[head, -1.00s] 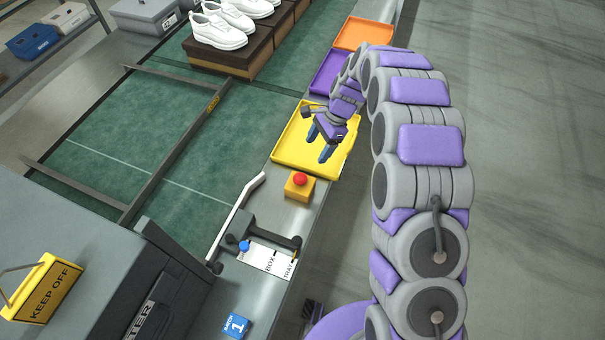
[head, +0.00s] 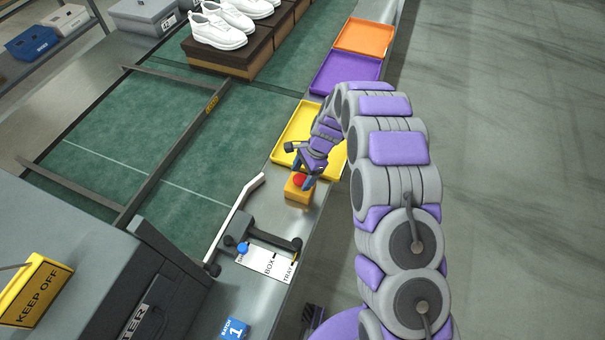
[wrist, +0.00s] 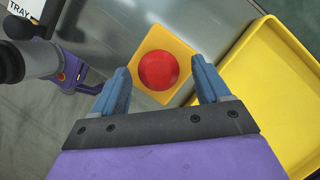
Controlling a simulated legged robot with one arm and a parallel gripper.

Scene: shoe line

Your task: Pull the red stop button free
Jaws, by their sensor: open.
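The red stop button (head: 300,180) is a round red cap on a yellow box (head: 297,194) on the metal ledge beside the conveyor. In the wrist view the red button (wrist: 158,70) sits on its yellow box (wrist: 181,52), just ahead of my gripper. My gripper (head: 307,182) is open over the button, with its blue fingers partly hiding it in the head view. In the wrist view my gripper's fingertips (wrist: 160,78) show to the left and right of the button. Whether they touch it I cannot tell.
A yellow tray (head: 283,150) lies right behind the button box, with purple (head: 345,75) and orange (head: 364,36) trays beyond. A white bar lever (head: 236,215) and a label plate (head: 265,262) are nearer me. White shoes (head: 222,28) stand on boxes on the green belt.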

